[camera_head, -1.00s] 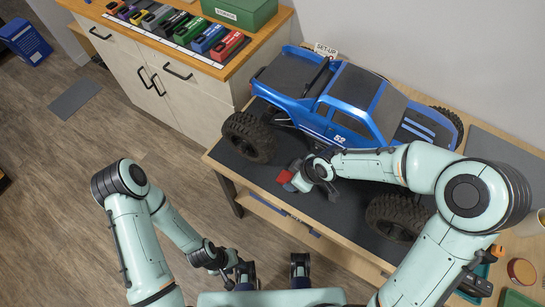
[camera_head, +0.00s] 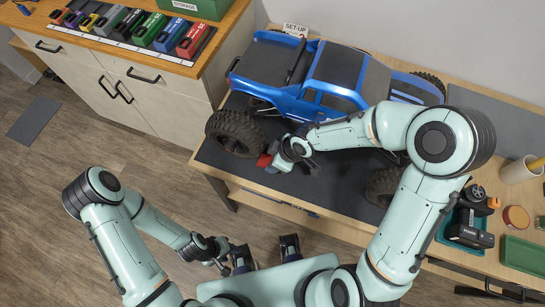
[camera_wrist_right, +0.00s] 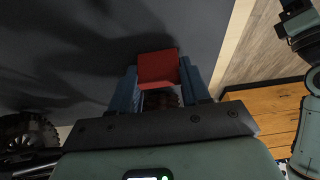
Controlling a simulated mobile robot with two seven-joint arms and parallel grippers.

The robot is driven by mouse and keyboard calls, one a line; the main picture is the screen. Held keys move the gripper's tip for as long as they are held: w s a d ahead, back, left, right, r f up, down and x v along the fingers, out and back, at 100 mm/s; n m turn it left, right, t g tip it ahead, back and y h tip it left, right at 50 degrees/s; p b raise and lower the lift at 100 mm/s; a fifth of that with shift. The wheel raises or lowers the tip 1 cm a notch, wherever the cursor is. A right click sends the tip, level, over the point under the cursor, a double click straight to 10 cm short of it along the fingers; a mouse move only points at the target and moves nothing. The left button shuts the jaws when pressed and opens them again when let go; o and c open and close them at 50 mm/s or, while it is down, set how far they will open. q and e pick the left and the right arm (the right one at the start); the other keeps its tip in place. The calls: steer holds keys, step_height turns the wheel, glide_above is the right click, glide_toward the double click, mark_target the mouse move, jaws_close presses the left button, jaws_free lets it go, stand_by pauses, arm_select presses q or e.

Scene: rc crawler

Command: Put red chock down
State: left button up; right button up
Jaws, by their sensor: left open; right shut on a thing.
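The red chock (camera_head: 264,161) is held at the fingers of my right gripper (camera_head: 272,163), just right of and in front of the blue truck's (camera_head: 330,72) near-left wheel (camera_head: 235,133). In the right wrist view the red chock (camera_wrist_right: 158,68) sits between two blue fingers (camera_wrist_right: 160,88), over the dark mat. I cannot tell whether its underside touches the mat (camera_head: 225,166). My left gripper (camera_head: 228,262) is open and empty, low over the floor in front of the bench. My right arm hides part of the truck's front.
A cabinet at the back left bears a row of coloured blocks (camera_head: 150,28) and a green storage box (camera_head: 195,6). At the bench's right are a drill (camera_head: 470,225) in a tray, a green tray (camera_head: 522,256) and a cup (camera_head: 518,170). Bare mat lies between the truck's near wheels.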

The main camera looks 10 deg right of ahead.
steer(key=shift+f, duration=0.1)
steer(key=o, duration=0.8)
steer(key=shift+w+f, duration=0.1)
steer(key=o, duration=0.4)
arm_select(q)
steer(key=shift+f, duration=0.15)
arm_select(e)
steer(key=shift+o, duration=0.2)
arm_select(q)
steer(key=w+r+p, duration=0.5)
steer(key=r+p, duration=0.1)
steer(key=r, duration=0.2)
steer(key=shift+t, duration=0.3)
arm_select(e)
steer(key=v, duration=1.2)
steer(key=shift+r, duration=0.25)
steer(key=shift+w, duration=0.1)
